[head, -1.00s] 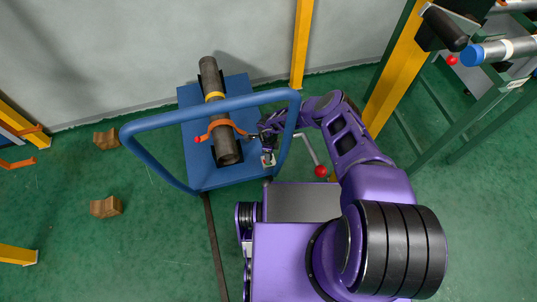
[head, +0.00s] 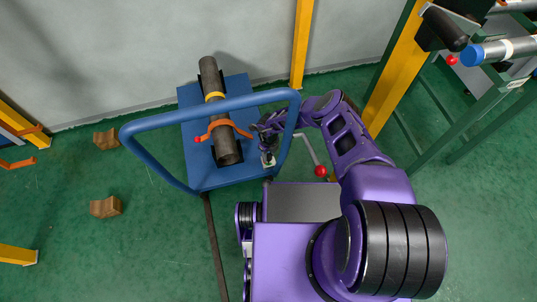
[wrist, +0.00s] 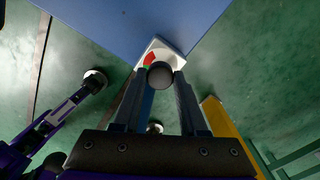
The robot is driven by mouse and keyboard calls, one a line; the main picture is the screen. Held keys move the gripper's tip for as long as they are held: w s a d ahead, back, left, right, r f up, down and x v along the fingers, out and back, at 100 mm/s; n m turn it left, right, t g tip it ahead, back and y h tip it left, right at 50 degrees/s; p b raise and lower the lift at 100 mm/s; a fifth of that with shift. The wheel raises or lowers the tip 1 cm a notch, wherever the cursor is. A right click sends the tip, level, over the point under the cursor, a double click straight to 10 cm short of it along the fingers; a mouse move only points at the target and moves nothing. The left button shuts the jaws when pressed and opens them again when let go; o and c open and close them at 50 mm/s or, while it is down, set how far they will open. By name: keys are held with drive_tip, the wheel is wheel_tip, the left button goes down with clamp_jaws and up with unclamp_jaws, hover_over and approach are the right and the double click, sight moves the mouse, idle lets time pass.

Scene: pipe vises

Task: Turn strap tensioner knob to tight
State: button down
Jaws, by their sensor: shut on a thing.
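The strap tensioner knob (wrist: 160,76) is a round grey knob in front of a white plate (wrist: 172,47) with a red and a green mark. My gripper (wrist: 162,80) is shut on the knob, one finger on each side. In the head view my gripper (head: 266,140) is at the right edge of the blue cart, and the white plate (head: 268,160) shows just below it. An orange strap (head: 222,123) crosses the dark pipe (head: 210,80) on the cart. The knob's pointing direction is hidden.
The blue cart (head: 190,130) has a raised blue handle rail (head: 160,115) passing over the pipe, close to my arm. A yellow post (head: 301,45) and a green rack (head: 400,125) stand behind and right. Wooden blocks (head: 106,207) lie on open green floor at left.

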sight(269, 156)
idle(0.4)
drive_tip(key=shift+c, duration=2.2)
unclamp_jaws()
drive_tip(key=shift+r, duration=0.1)
wheel_tip(269, 156, up, 17)
drive_tip(key=p, duration=0.4)
drive_tip(key=shift+r, duration=0.15)
